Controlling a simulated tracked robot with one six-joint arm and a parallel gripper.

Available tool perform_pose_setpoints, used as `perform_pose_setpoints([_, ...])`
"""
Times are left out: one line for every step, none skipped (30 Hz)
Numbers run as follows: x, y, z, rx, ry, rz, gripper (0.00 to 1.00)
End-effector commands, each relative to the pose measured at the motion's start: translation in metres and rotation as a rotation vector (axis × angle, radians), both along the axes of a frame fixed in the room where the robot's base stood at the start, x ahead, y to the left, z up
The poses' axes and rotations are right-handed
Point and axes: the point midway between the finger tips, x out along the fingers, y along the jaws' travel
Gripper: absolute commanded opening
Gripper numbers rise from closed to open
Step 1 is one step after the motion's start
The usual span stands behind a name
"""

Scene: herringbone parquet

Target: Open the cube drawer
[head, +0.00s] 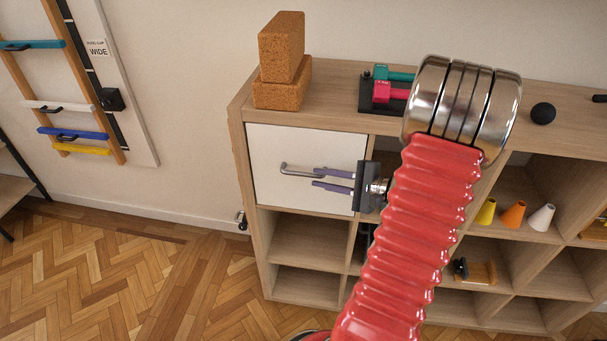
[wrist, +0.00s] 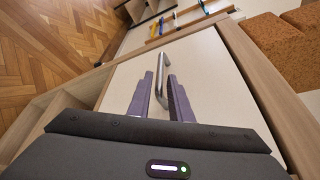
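The cube drawer (head: 286,150) is a white square front in the top left compartment of the wooden cube shelf. It looks shut. Its metal bar handle (head: 296,171) runs across the front; in the wrist view the handle (wrist: 164,70) shows ahead of and between the purple fingers. My gripper (head: 315,178) is open, with its two purple fingers apart in front of the drawer. The upper finger overlaps the right end of the handle in the head view. I cannot tell whether the fingers touch it. The drawer front also shows in the wrist view (wrist: 205,75).
Two cork blocks (head: 281,60) stand stacked on the shelf top (head: 340,80), with a green and red item (head: 388,84) and a black ball (head: 543,113) to their right. Open compartments lie below the drawer. The parquet floor (head: 120,260) at left is clear.

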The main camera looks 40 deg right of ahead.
Motion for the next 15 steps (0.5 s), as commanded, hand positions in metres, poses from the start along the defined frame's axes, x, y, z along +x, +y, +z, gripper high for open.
perform_pose_setpoints([0.007,0.003,-0.002,0.001,0.000,0.003,0.19])
perform_pose_setpoints([0.011,0.005,-0.003,0.001,0.000,0.004,0.19])
perform_pose_setpoints([0.016,0.006,-0.004,0.001,0.000,0.003,0.19])
perform_pose_setpoints([0.020,0.008,-0.005,0.001,0.000,0.003,0.19])
perform_pose_setpoints([0.024,0.009,-0.006,0.001,0.000,0.004,0.19])
perform_pose_setpoints([0.029,0.011,-0.007,0.000,0.001,0.003,0.19])
perform_pose_setpoints([0.033,0.012,-0.008,0.001,0.000,0.003,0.19])
perform_pose_setpoints([0.037,0.013,-0.008,0.001,0.000,0.003,0.19])
perform_pose_setpoints([0.041,0.015,-0.009,0.001,0.000,0.003,0.19])
perform_pose_setpoints([0.045,0.016,-0.010,0.001,0.000,0.003,0.19])
perform_pose_setpoints([0.048,0.017,-0.011,0.001,0.000,0.002,0.19])
perform_pose_setpoints([0.052,0.018,-0.012,0.001,0.000,0.002,0.19])
perform_pose_setpoints([0.054,0.019,-0.013,0.000,0.000,0.001,0.19])
perform_pose_setpoints([0.056,0.019,-0.013,0.001,0.001,0.001,0.19])
perform_pose_setpoints([0.059,0.020,-0.014,0.001,0.001,0.001,0.19])
